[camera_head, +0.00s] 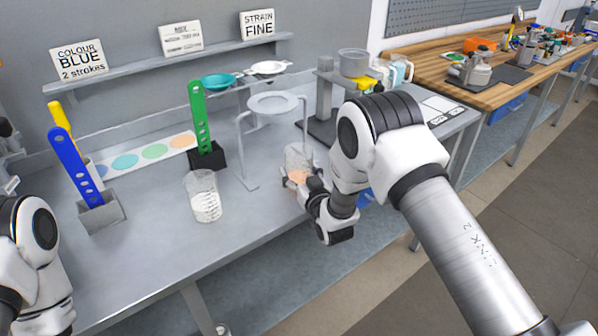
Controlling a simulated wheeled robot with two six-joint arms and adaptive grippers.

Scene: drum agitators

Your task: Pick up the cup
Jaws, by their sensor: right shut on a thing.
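A clear cup (299,158) with pale orange contents is upright near the front right of the grey bench, by the right leg of a wire ring stand. My right gripper (303,181) is shut on this cup, coming from the front right. The fingers and wrist hide part of the cup's lower side, and I cannot tell whether its base touches the bench. A second clear cup (204,197) with whitish contents stands apart to the left. My left arm shows at the left edge, but its gripper is not clearly in view.
The ring stand (272,103) rises behind the cup. Blue (72,158) and green (198,110) slotted paddles stand in holders to the left. A grey post stand with a pot (353,62) is behind my right arm. The bench front between the cups is clear.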

